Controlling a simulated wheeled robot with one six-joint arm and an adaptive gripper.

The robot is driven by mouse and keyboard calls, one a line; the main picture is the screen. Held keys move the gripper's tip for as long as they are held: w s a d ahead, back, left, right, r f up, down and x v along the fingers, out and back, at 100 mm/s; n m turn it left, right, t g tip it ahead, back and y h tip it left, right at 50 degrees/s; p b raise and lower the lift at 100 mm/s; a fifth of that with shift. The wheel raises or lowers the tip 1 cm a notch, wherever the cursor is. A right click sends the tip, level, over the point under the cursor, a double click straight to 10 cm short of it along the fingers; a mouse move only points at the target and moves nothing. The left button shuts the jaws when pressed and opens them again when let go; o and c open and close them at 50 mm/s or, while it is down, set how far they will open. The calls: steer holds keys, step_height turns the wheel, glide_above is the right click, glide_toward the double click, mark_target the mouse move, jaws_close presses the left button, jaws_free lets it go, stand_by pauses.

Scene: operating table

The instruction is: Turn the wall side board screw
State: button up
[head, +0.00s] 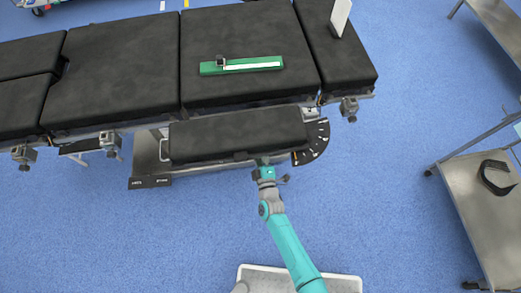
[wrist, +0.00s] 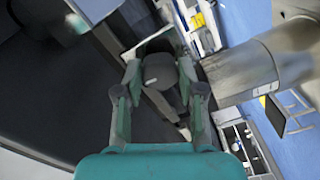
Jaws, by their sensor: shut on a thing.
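The side board (head: 238,135) is a black padded panel along the near side of the operating table (head: 120,60). A dark fan-shaped plate with pale marks (head: 318,143) sits at its right end. My gripper (head: 264,165) is at the near edge of the side board, toward its right end. In the wrist view my gripper (wrist: 160,85) has its two fingers on either side of a dark rounded knob, which looks like the side board screw (wrist: 158,70), and is shut on it. In the head view the screw is hidden by my gripper and arm.
A green case with a white strip (head: 242,65) lies on the table padding. Rail clamps (head: 348,108) hang on the table's near side. A metal trolley (head: 475,210) stands at the right with a dark curved object (head: 497,177). Blue floor between is clear.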

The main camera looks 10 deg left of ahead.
stand_by(0.4)
steer(key=o, duration=1.1)
steer(key=shift+o, duration=0.2)
steer(key=v, duration=1.2)
steer(key=shift+d, duration=0.1)
